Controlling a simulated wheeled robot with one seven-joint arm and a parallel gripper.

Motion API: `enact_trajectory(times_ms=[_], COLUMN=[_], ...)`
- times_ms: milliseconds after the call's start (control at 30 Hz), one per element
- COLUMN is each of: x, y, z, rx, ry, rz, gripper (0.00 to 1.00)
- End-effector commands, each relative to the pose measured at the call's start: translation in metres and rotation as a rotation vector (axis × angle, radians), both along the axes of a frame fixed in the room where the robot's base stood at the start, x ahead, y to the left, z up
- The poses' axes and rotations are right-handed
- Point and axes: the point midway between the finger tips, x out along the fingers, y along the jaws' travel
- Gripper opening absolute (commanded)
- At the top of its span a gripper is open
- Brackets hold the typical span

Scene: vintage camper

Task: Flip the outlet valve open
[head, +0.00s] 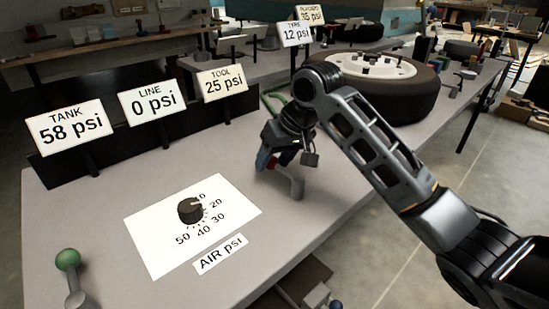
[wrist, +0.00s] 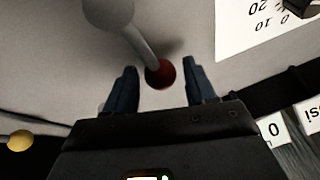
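A grey lever (wrist: 135,42) with a dark red ball knob (wrist: 160,73) shows in the wrist view. I see no label naming it the outlet valve. My gripper (wrist: 160,78) is open, with one blue-grey finger on each side of the knob. I cannot tell whether either finger touches it; gaps show on both sides. In the head view my gripper (head: 274,162) points down over the bench, and the lever's grey round end (head: 297,188) stands beside it. The arm and fingers hide much of the lever there.
A green-knobbed lever (head: 68,259) stands at the front left. A dark dial (head: 190,210) sits on a white AIR psi card. Signs read TANK 58 (head: 70,128), LINE 0 (head: 153,101) and TOOL 25 psi (head: 222,83). A wheel (head: 400,95) lies behind my arm. A yellow knob (wrist: 20,140) shows in the wrist view.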

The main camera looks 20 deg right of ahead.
Motion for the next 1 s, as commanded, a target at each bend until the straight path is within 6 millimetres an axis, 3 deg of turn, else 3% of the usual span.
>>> enact_trajectory(times_ms=[67, 567, 1000], x=[0.0000, -0.0001, 0.0073], y=[0.0001, 0.0001, -0.0017], z=[0.0001, 0.0002, 0.0021], rx=[0.000, 0.000, 0.002], ry=[0.000, 0.000, 0.002], rz=[0.000, 0.000, -0.027], gripper=[0.47, 0.00, 0.00])
